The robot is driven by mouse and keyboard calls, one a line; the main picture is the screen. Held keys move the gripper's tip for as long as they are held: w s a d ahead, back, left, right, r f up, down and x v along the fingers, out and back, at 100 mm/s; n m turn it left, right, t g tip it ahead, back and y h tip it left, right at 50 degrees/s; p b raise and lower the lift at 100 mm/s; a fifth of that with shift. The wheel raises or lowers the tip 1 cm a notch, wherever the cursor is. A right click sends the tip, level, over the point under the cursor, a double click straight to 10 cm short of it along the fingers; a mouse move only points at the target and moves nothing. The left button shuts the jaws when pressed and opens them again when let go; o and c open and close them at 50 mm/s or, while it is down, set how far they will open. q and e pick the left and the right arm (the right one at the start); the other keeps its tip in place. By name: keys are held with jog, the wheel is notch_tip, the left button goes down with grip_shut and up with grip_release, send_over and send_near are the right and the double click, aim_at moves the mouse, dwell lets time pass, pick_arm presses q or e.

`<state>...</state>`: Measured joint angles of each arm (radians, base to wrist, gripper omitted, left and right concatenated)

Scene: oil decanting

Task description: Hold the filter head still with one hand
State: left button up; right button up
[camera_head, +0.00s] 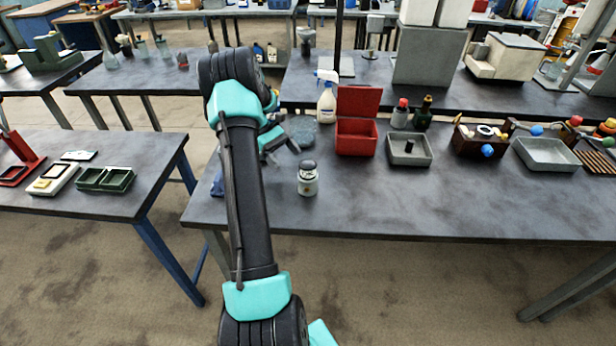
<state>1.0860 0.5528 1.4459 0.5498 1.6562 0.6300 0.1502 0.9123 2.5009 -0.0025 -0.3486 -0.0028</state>
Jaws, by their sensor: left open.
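A small pale bottle (308,184) with a dark rounded top (308,166) stands upright near the front left of the main table. I cannot tell for certain whether this top is the filter head. My left gripper (281,148) is open, behind and left of the bottle and apart from it; my own arm partly hides it. A grey tray (425,160) with a short black post (409,146) stands further right. My right gripper is not in view.
A brown holder (470,142) and a pale tray (548,155) are on the right. The table's front middle is clear.

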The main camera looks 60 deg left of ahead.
aim_at(305, 179)
pick_arm(q)
jog(key=shift+d, duration=0.1)
jog(key=shift+x, duration=4.95)
jog(key=c, duration=0.6)
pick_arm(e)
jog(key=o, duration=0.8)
